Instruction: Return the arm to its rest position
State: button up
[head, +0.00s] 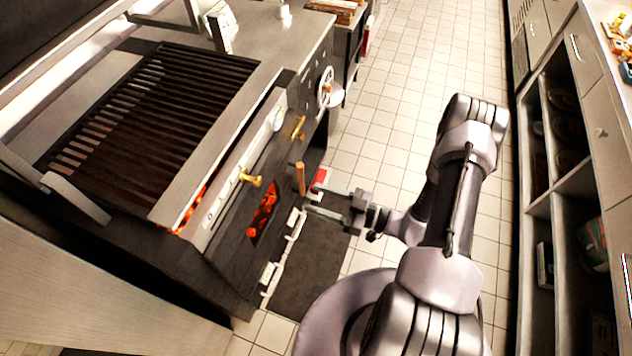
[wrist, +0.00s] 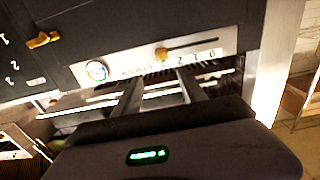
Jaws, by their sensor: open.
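My gripper (head: 328,202) is at the end of my arm, in front of the grill's dark front panel in the head view. Its two fingers point left toward the grill and are spread apart. Nothing shows between them. In the wrist view my gripper (wrist: 160,92) also shows its two dark fingers apart, with the grill front (wrist: 190,45), a brass slider knob (wrist: 162,54) and a round gauge (wrist: 97,70) beyond. My arm reaches from the lower right of the head view, bent at the elbow. I cannot tell whether the fingertips touch the grill.
The grill (head: 150,110) has a dark grate and glowing coals (head: 262,212) in a front opening. A wooden handle (head: 300,178) stands near the fingers. A dark mat (head: 312,262) lies on the tiled floor (head: 410,60). Open shelves (head: 540,210) line the right. The aisle between is clear.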

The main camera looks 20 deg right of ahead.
jog(key=s+a+r+n+g+h+b, duration=0.1)
jog(key=s+a+r+n+g, duration=0.45)
jog(key=n, duration=0.85)
jog(key=a+r+n+g+h+b, duration=0.15)
jog(key=r+n+g, duration=0.45)
jog(key=r+n, duration=0.65)
jog(key=s+d+r+n+t+h, duration=0.1)
jog(key=s+r+n+t+h, duration=0.2)
jog(key=n, duration=1.2)
jog(key=s+d+r+n+t+h, duration=0.1)
jog(key=s+r+n+t+h, duration=0.2)
jog(key=n, duration=1.3)
notch_tip(320, 180, up, 4)
jog(key=s+h, duration=0.2)
jog(key=h, duration=0.1)
jog(key=shift+s+d+r+h+b, duration=0.25)
jog(key=shift+s+d+h+b, duration=0.1)
jog(key=shift+d, duration=0.05)
